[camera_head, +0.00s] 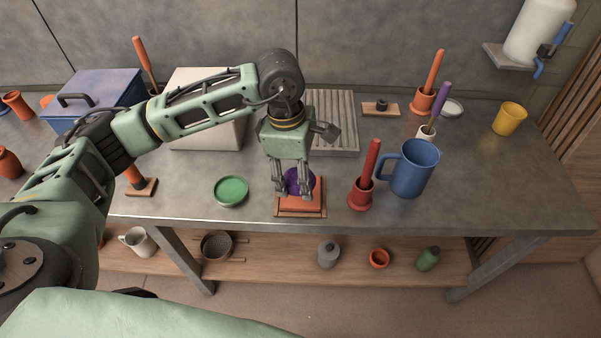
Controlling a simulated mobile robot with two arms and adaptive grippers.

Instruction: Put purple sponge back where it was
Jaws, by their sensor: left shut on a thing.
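The purple sponge (293,181) is round and sits between the fingers of my left gripper (294,192). The gripper points down and is shut on it. The sponge is just above or on an orange block or tile (301,204) on a small wooden board (301,213) near the table's front edge. I cannot tell whether the sponge touches the orange surface. The fingers hide part of the sponge. My right gripper is not in view.
A green dish (231,191) is left of the board. A red holder with a stick (361,195) and a blue mug (413,168) stand to the right. A ribbed grey tray (334,124) lies behind. The table's right end (510,185) is clear.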

